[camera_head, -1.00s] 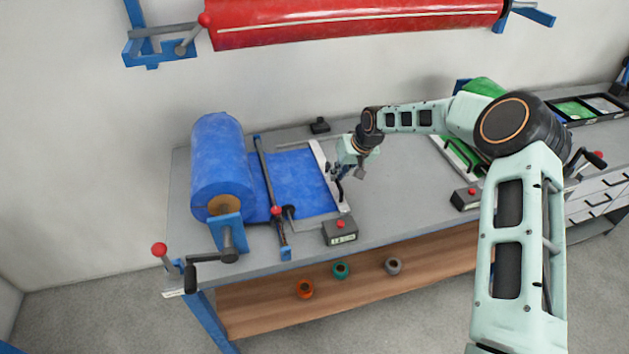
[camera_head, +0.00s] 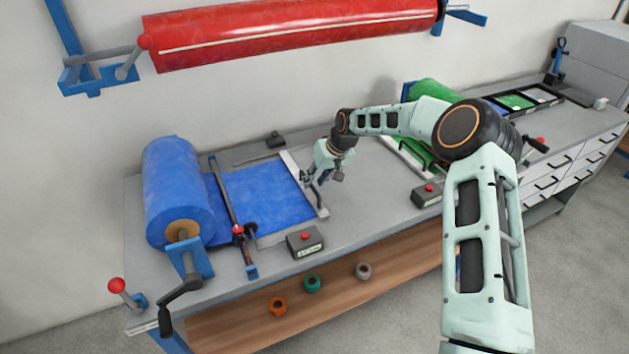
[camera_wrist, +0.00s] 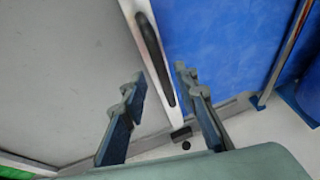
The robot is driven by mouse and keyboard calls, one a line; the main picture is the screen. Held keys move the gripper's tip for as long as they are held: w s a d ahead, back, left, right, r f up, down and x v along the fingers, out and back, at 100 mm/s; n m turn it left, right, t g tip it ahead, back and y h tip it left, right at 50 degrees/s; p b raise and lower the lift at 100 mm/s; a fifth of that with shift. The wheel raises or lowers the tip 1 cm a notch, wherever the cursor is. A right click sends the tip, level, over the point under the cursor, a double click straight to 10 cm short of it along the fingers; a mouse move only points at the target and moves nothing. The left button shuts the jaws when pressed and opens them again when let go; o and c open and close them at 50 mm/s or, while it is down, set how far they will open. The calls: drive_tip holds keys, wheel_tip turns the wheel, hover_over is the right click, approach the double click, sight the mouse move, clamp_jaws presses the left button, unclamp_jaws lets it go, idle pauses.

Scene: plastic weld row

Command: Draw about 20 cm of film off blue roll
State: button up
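The blue roll (camera_head: 172,187) lies at the left end of the bench. Its blue film (camera_head: 258,195) runs flat to the right, under a dark crossbar (camera_head: 226,197), to a white bar (camera_head: 303,184) at its right edge. My gripper (camera_head: 312,184) is low at this white bar. In the wrist view, my gripper (camera_wrist: 159,82) has its fingers apart, one on each side of the bar's black handle (camera_wrist: 154,58). Gaps show between handle and fingers; contact cannot be told. The film (camera_wrist: 225,45) shows at the right there.
A grey box with a red button (camera_head: 304,242) stands in front of the film. A small black object (camera_head: 275,140) sits behind it. Bare bench (camera_head: 372,190) lies right of my gripper, up to a green-film station (camera_head: 412,155). A red roll (camera_head: 290,33) hangs above.

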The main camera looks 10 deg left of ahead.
drive_tip(key=shift+r, duration=0.1)
drive_tip(key=v, duration=1.1)
drive_tip(key=shift+r, duration=0.4)
drive_tip(key=shift+s+d, duration=0.1)
drive_tip(key=shift+s, duration=0.05)
